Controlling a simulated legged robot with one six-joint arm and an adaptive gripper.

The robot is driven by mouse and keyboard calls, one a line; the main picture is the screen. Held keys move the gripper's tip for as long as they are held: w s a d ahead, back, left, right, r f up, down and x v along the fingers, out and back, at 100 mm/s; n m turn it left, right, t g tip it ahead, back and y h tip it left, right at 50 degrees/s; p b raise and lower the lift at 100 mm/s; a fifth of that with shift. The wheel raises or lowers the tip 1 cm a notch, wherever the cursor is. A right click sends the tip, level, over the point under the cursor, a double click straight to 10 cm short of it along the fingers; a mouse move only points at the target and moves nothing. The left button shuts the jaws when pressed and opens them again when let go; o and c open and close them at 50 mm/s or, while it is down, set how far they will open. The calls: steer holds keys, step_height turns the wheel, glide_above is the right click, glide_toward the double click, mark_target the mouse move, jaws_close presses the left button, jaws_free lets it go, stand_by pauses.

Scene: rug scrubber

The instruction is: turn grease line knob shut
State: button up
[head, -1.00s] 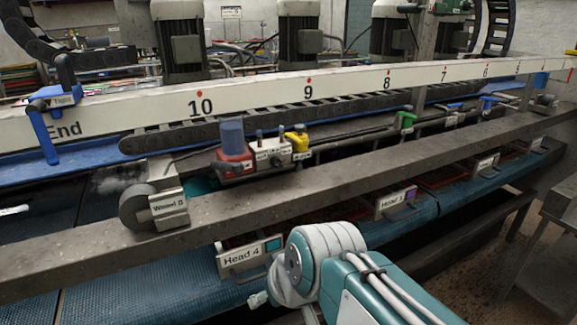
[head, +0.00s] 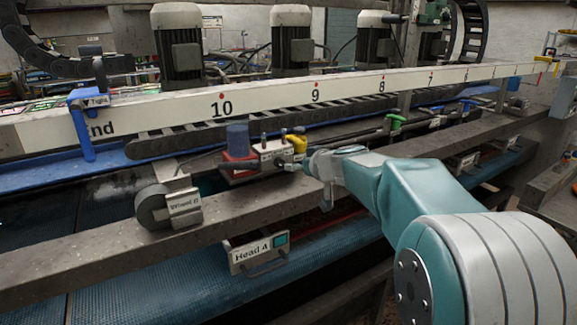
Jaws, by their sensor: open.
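A small unit on the grey beam has a blue cylinder on a red base (head: 238,167) and a pale labelled block (head: 268,153) with short dark stems. A yellow knob (head: 297,142) sits at the right end of this block. The frames do not show which part is the grease line knob. My gripper (head: 316,172) is just right of and below the yellow knob, seen small and side-on. It is open and holds nothing visible. Whether it touches the knob cannot be told.
The long grey beam (head: 105,254) runs below the unit. A labelled wheel bracket (head: 185,208) is to its left and the Head 4 box (head: 257,253) below. A green-handled valve (head: 395,122) stands on the pipe behind my arm. The numbered white rail (head: 180,108) lies behind.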

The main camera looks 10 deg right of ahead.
mark_target(283, 164)
steer(key=x, duration=0.9)
steer(key=shift+w+d+f, duration=0.1)
steer(key=shift+f, duration=0.1)
steer(key=shift+w+a+f, duration=0.15)
steer(key=shift+w+a, duration=0.15)
steer(key=shift+w, duration=0.15)
steer(key=shift+d, duration=0.1)
jaws_close()
